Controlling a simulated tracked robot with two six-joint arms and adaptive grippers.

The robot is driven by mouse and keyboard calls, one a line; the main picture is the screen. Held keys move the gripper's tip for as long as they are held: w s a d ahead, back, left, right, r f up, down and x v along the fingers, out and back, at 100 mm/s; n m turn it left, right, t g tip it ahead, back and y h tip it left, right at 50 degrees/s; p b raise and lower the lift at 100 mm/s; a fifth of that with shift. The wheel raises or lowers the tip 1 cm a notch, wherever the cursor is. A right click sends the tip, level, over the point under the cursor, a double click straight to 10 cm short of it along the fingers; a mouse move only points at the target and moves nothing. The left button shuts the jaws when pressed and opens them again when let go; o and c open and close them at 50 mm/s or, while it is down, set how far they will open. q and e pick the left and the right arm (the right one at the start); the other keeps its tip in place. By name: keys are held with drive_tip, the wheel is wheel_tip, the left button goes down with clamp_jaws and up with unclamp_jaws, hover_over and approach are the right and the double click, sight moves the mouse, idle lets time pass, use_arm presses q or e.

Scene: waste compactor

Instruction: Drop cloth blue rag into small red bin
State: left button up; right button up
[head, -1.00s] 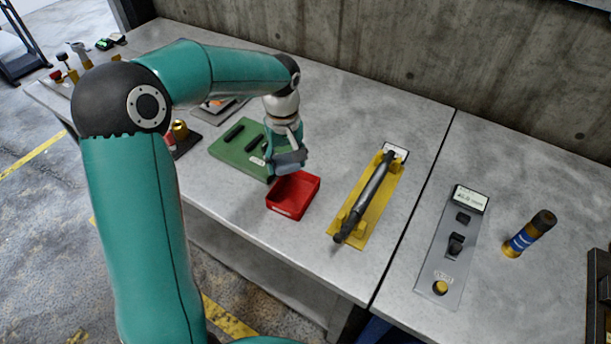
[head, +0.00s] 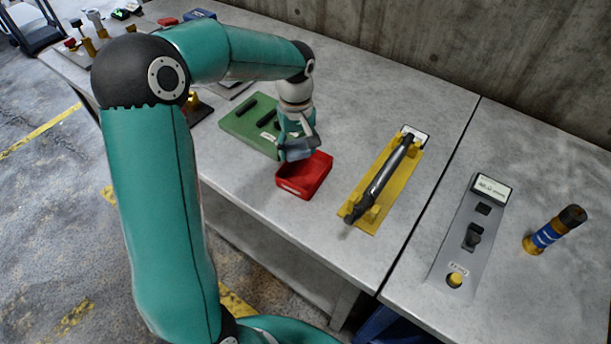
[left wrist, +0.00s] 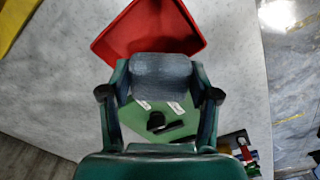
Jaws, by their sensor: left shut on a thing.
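The blue rag (left wrist: 163,76) is a grey-blue bundle held between the two fingers of my left gripper (left wrist: 160,88) in the left wrist view. In the head view the same rag (head: 297,150) shows at the tips of my left gripper (head: 298,147), which points down and is shut on it. The small red bin (head: 293,188) stands on the table just below and in front of the gripper. The rag overlaps the bin's back rim in this view, and its height above the bin is hard to tell. The bin's red wall (left wrist: 145,30) also shows behind the rag in the left wrist view. My right gripper is not in view.
A green board (head: 238,127) with black pieces lies behind and left of the bin. A yellow holder (head: 368,217) with a black bar stands to the right. Farther right are a grey control panel (head: 452,262) and a yellow-and-blue cylinder (head: 547,235). A concrete wall closes the back.

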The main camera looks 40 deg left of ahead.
use_arm(q)
drive_tip(key=o, duration=1.2)
wheel_tip(320, 180, up, 12)
idle(0.4)
